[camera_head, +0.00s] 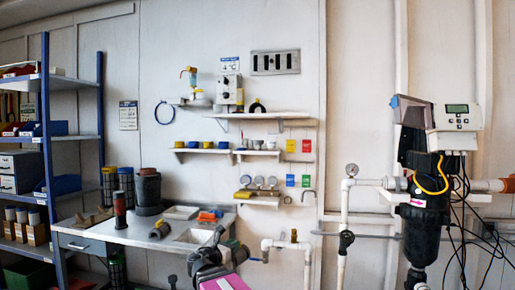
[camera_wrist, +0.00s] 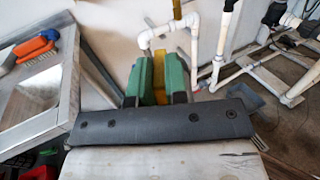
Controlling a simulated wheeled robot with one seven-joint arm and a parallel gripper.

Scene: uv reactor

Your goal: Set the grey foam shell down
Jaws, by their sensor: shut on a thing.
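My gripper (camera_wrist: 159,80) has green fingers shut with a narrow yellow strip between them in the wrist view. The held piece shows only in part. In the head view my gripper (camera_head: 221,244) is low, at the front right of the workbench (camera_head: 110,229), and a grey rounded piece (camera_head: 238,250) shows beside it. I take this for the grey foam shell, but its outline is not clear. In the wrist view the fingers are beside the bench edge, to its right, and apart from the bench top.
A metal-framed tray (camera_wrist: 65,93) and an orange brush (camera_wrist: 37,47) are on the bench. A dark pot (camera_head: 148,192) and a dark piece with yellow (camera_head: 160,229) also stand there. White pipes (camera_head: 286,245) are close right of my gripper. A blue-post shelf (camera_head: 45,150) stands left.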

